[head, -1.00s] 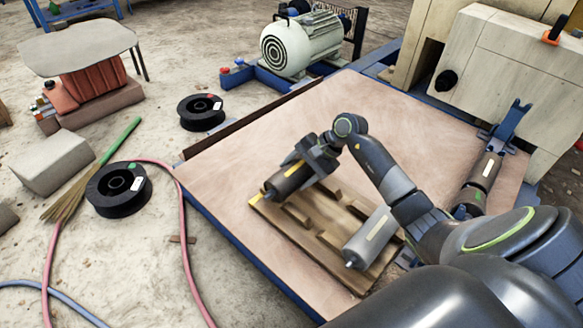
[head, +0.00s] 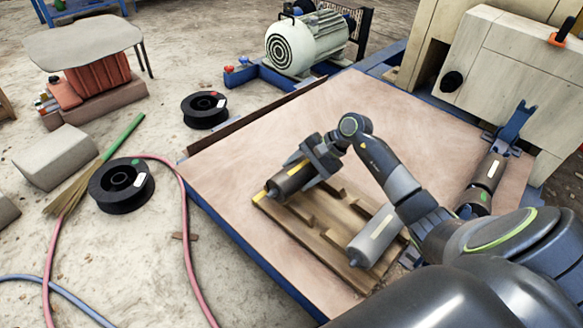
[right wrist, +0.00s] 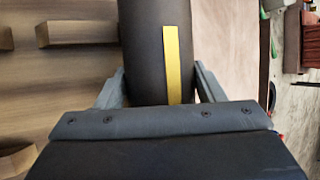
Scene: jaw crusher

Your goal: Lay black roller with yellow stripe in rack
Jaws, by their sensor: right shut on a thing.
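The black roller with a yellow stripe (head: 290,181) is at the far left end of the wooden rack (head: 335,243) in the head view. My right gripper (head: 318,158) is shut on it from above. In the right wrist view the roller (right wrist: 150,45) lies between the two fingers, its yellow stripe (right wrist: 173,60) facing the camera. The roller is over or at the rack's end slot; I cannot tell whether it touches the wood. A grey roller with a pale yellow stripe (head: 375,236) lies at the rack's other end. My left gripper is not in view.
The rack stands on a pinkish board (head: 240,150) with a blue edge. A beige machine (head: 500,60) stands behind. Black spools (head: 121,186) and a red hose lie on the floor.

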